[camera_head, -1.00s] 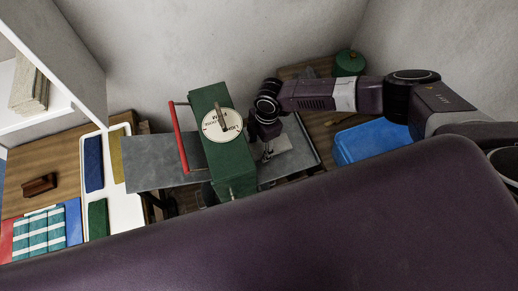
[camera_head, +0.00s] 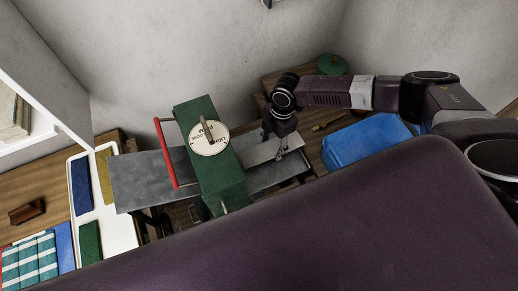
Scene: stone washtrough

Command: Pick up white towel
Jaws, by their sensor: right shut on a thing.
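The pale, whitish towel (camera_head: 262,152) shows as a small flat piece just right of the green machine, over the grey metal top. My right gripper (camera_head: 281,153) comes down from above at the towel's right end and is shut on it. The fingertips are small here, and the machine may hide the towel's left part. I cannot tell whether the towel is clear of the metal top. My left gripper is not in view.
The green machine (camera_head: 213,170) with a round dial and a red handle (camera_head: 166,153) stands on the grey metal top (camera_head: 140,178). A blue box (camera_head: 362,143) is to the right. A white tray (camera_head: 117,222) with coloured cloths is left. My purple body fills the lower front.

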